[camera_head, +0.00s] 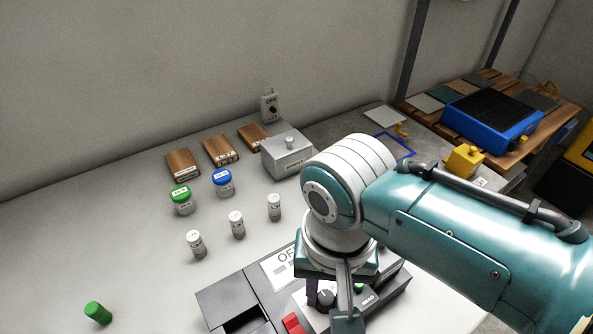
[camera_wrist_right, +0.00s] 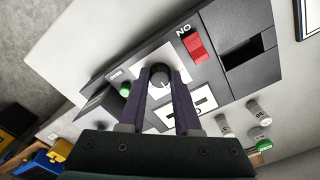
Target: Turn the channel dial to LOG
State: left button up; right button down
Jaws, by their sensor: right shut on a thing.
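The dark channel dial (camera_head: 326,298) is a round knob on a pale plate on top of the grey and black instrument (camera_head: 236,295). It also shows in the right wrist view (camera_wrist_right: 160,73), with a light pointer mark on it. My right gripper (camera_wrist_right: 161,80) has its two dark fingers on either side of the dial and is shut on it. In the head view the right gripper (camera_head: 328,294) comes down from above and partly hides the dial and its plate. The dial's position labels are too small or hidden to read. My left gripper is not in view.
A red switch (camera_wrist_right: 193,46) and a green button (camera_wrist_right: 125,89) flank the dial. A display card (camera_head: 279,268) begins "OF". Several vials, two capped jars, wooden blocks and a grey metal box (camera_head: 287,158) stand behind. A green cylinder (camera_head: 98,313) lies front left. The left tabletop is mostly clear.

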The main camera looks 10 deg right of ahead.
jog(key=shift+n, duration=0.5)
jog(key=shift+r+n+p, duration=0.1)
jog(key=shift+n+p, duration=0.45)
jog(key=shift+n, duration=0.05)
jog(key=n+p, duration=0.1)
jog(key=n, duration=0.6)
jog(key=shift+p, duration=0.4)
jog(key=shift+n, duration=1.4)
jog(key=c, duration=0.6)
grip_release()
